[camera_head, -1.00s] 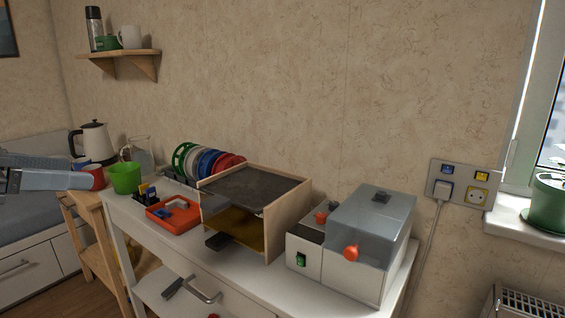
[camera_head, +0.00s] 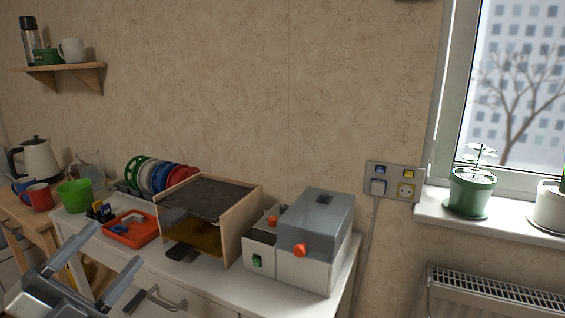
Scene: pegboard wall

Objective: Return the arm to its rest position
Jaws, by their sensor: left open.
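My left gripper (camera_head: 97,268) is at the lower left of the head view, in front of the white table (camera_head: 205,283). Its two grey fingers are spread apart with nothing between them. It is apart from the things on the table. My right gripper is not in view.
On the table are a green cup (camera_head: 75,195), an orange tray (camera_head: 131,230), a wooden-sided box (camera_head: 210,210) and a grey-white machine (camera_head: 313,240) with an orange knob. A red mug (camera_head: 38,197) and kettle (camera_head: 36,160) stand at left. A radiator (camera_head: 490,295) is at right.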

